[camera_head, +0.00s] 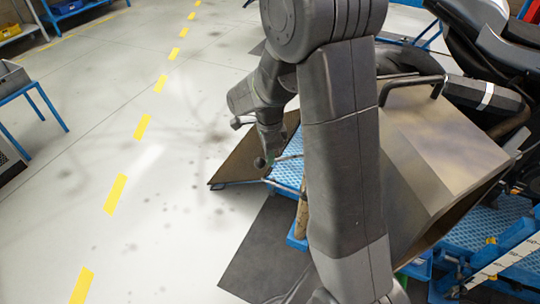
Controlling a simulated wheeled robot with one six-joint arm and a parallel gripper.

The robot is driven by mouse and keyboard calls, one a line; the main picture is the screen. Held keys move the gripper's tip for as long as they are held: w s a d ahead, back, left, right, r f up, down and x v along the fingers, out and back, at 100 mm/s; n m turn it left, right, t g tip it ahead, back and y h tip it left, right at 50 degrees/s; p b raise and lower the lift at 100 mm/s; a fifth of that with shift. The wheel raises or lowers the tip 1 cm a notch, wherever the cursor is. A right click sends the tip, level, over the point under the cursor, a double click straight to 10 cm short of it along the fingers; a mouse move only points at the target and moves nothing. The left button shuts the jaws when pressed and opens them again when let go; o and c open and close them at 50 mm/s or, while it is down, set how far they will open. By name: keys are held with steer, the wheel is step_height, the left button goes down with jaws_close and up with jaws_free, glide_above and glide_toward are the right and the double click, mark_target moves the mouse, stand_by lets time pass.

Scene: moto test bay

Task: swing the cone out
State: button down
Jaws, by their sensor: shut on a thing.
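A large grey-brown sheet-metal hood, which looks like the cone (425,135), stands at the right beside a dark motorcycle. Its wide lower end opens toward the front right. My arm hides its left side. My gripper (268,153) is left of my arm, low over a brown flat panel (238,160) and a blue perforated platform (288,172). It is shut on a thin bar with a dark round knob (260,163). The grip is small and partly hidden, and I cannot tell whether the bar joins the cone behind my arm.
The motorcycle (490,35) crowds the right side. A blue-framed stand (510,250) is at the lower right. A dark mat (262,245) lies in front. The pale floor with yellow dashes (115,194) is open on the left, up to a blue-legged table (32,92).

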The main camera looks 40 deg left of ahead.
steer(key=c, duration=1.5)
jaws_free()
step_height(320, 180, up, 14)
steer(key=shift+w+f, duration=0.1)
steer(key=shift+f, duration=0.05)
step_height(320, 180, down, 14)
steer(key=shift+r, duration=0.2)
steer(key=shift+d+f, duration=0.1)
